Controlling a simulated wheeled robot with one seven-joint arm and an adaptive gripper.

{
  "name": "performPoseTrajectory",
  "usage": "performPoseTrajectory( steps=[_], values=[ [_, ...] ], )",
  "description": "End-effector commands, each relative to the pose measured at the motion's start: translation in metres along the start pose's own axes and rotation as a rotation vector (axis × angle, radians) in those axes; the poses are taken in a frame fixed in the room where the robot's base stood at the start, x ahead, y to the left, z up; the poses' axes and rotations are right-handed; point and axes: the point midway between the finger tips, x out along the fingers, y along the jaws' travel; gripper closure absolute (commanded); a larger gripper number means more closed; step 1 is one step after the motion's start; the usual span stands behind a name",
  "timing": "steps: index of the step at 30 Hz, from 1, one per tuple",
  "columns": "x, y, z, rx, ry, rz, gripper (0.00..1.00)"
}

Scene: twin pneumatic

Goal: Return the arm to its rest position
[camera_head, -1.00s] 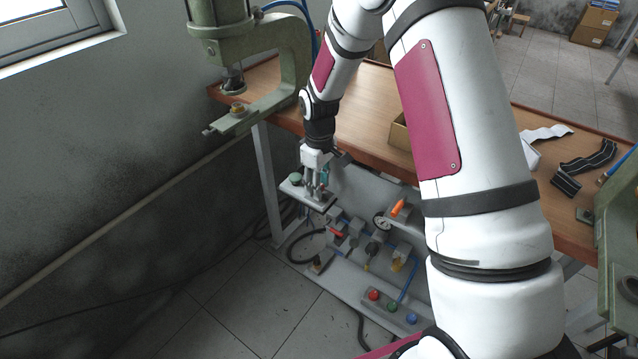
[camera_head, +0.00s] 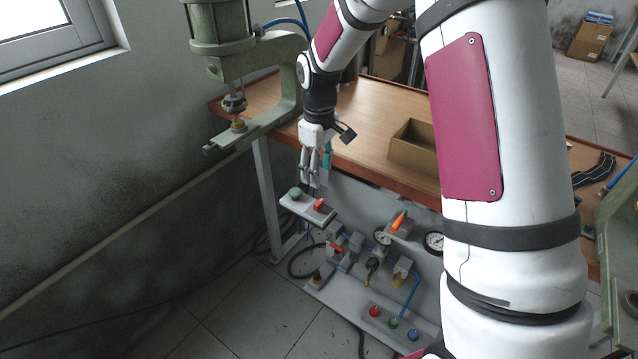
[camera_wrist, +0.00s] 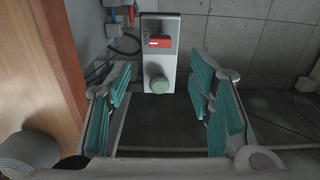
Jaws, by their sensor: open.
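My gripper (camera_head: 314,178) is open and empty. It points down beside the front edge of the wooden table (camera_head: 375,125), just above a light grey control box. In the wrist view the teal-padded fingers of my gripper (camera_wrist: 160,105) stand wide apart. The control box (camera_wrist: 148,27) lies ahead between them, with a green round button (camera_wrist: 159,84) and a red switch (camera_wrist: 160,41). In the head view the green button (camera_head: 295,192) and red switch (camera_head: 319,204) both show, and nothing is held.
A pneumatic panel (camera_head: 345,195) with gauges, valves and blue tubing stands below the table front. A green press (camera_head: 290,90) is at the table's left end. An open cardboard box (camera_head: 412,150) sits on the table. The floor at lower left is clear.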

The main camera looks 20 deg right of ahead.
Motion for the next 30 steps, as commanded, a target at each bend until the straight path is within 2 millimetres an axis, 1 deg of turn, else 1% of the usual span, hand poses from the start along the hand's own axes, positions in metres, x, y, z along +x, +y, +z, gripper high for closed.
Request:
performPoseTrajectory(
  steps=[1,3,6,22,26,29,30],
  values=[
    [-0.007,0.0,0.0,0.0,0.002,0.001,0.52],
    [-0.012,0.0,0.0,0.0,0.001,0.001,0.52],
    [-0.017,0.0,0.0,-0.001,-0.001,0.0,0.52],
    [-0.02,-0.001,0.001,0.001,0.001,0.002,0.52],
    [-0.049,-0.009,0.012,0.035,0.016,0.027,0.52],
    [-0.082,-0.022,0.03,0.085,0.034,0.054,0.52],
    [-0.095,-0.028,0.039,0.107,0.043,0.064,0.52]
  ],
)
